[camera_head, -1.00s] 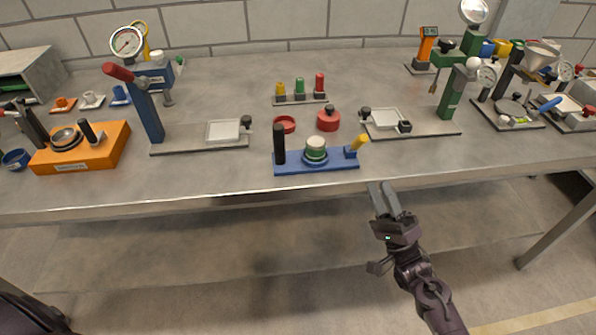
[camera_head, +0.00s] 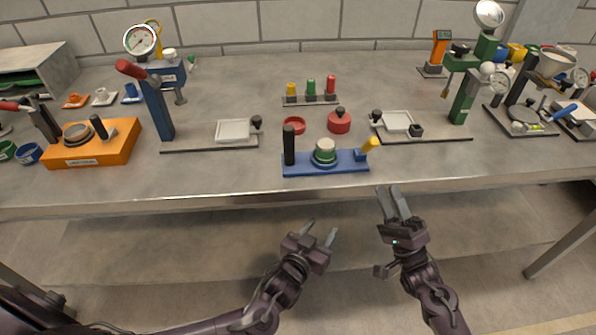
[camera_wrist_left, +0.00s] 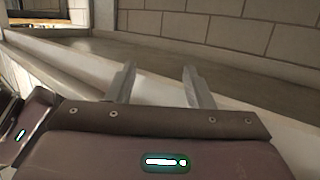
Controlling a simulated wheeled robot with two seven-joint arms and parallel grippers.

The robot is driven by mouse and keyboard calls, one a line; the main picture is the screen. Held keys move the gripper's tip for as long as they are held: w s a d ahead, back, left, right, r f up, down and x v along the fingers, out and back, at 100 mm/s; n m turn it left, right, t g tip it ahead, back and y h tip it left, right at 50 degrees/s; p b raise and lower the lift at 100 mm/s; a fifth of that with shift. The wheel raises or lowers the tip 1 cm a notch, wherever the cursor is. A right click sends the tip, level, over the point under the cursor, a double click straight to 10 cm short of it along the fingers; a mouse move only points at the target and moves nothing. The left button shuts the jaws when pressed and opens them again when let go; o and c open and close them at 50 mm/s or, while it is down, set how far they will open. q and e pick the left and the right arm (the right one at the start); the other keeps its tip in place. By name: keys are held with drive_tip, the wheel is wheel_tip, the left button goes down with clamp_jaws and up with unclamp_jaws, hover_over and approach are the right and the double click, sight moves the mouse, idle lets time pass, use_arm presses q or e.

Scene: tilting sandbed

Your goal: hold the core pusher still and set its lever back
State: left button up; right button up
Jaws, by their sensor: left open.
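The core pusher appears to be the blue-based fixture (camera_head: 347,162) near the bench's front edge in the head view. It has an upright black handle (camera_head: 289,146) at its left end and a green and white round piece (camera_head: 325,150) in the middle. A yellow-tipped lever (camera_head: 369,146) at its right end leans up to the right. My left gripper (camera_head: 321,230) is open and empty, in front of and below the bench edge. My right gripper (camera_head: 394,189) is just in front of the edge, right of the fixture, touching nothing; its fingers look close together.
A red dish (camera_head: 293,126) and a red lidded piece (camera_head: 339,122) lie behind the fixture. Plates with white trays (camera_head: 233,131) stand on both sides. An orange block (camera_head: 92,145) is at the left. The bench edge (camera_head: 200,198) lies between my left gripper and the fixture.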

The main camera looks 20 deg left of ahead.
sight(290, 152)
use_arm(q)
drive_tip(key=s+d+r+n+t, duration=0.2)
drive_tip(key=d+r+t, duration=0.15)
drive_tip(key=r, duration=1.15)
drive_tip(key=a+r+n+g+y, duration=0.1)
drive_tip(key=a+n+y, duration=0.1)
drive_tip(key=a+y, duration=0.1)
drive_tip(key=w+a+r+n+g+y, duration=0.1)
drive_tip(key=a+r+n+y, duration=0.1)
drive_tip(key=y, duration=0.3)
drive_tip(key=w+a+r+n+g+y, duration=0.1)
drive_tip(key=a+n+g+y, duration=0.1)
drive_tip(key=a+y, duration=0.2)
drive_tip(key=shift+a+r+n+y, duration=0.2)
drive_tip(key=shift+n+y, duration=0.1)
drive_tip(key=shift+y, duration=0.1)
drive_tip(key=shift+w+a, duration=0.15)
drive_tip(key=shift+w, duration=0.1)
drive_tip(key=x, duration=0.7)
